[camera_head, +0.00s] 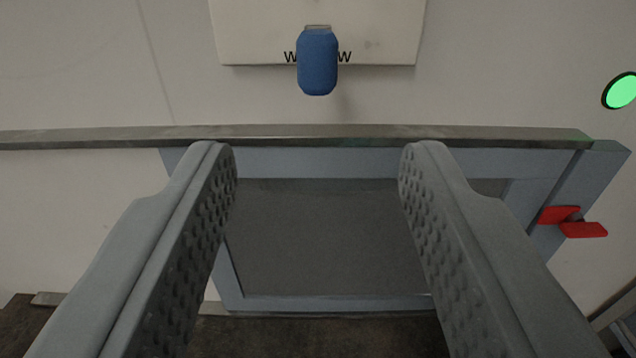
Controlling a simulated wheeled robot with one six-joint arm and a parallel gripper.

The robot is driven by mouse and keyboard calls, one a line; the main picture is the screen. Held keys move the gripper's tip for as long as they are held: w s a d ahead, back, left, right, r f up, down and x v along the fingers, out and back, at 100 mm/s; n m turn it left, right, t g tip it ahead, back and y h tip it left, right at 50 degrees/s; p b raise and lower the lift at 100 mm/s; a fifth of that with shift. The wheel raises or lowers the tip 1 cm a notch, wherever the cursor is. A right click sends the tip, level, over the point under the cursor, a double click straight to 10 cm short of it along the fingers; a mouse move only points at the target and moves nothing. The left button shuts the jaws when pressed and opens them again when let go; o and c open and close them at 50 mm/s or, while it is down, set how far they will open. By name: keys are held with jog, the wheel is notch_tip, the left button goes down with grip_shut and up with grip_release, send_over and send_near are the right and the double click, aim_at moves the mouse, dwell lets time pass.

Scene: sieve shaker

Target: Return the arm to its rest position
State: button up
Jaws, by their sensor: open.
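My gripper (317,165) is open and empty. Its two grey textured fingers reach in from the bottom left and bottom right, with a wide gap between them. Behind and between them is a blue-grey frame (320,162) around a flat dark grey panel (320,235). The fingers hide parts of the frame's left and right sides. I cannot tell how far the fingertips are from the frame. The rest of the arm does not show.
A metal rail (330,132) runs across above the frame. A blue knob (317,63) sticks out from a pale plate with partly hidden lettering. Red tabs (583,230) sit at the frame's right end. A round green light (622,91) is at the far right. A brown surface (320,337) lies below.

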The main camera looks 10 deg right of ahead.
jog(key=s+f+y, duration=0.1)
jog(key=s+f, duration=0.5)
jog(key=f, duration=0.5)
jog(key=s+d+f+n+y, duration=0.1)
jog(key=s+f, duration=0.6)
jog(key=f, duration=0.4)
jog(key=s+f+n+y, duration=0.1)
jog(key=s+f, duration=0.6)
jog(key=f, duration=0.4)
jog(key=shift+d+f+y, duration=0.2)
jog(key=shift+f+y, duration=0.1)
jog(key=shift+y, duration=0.1)
jog(key=shift+w, duration=0.15)
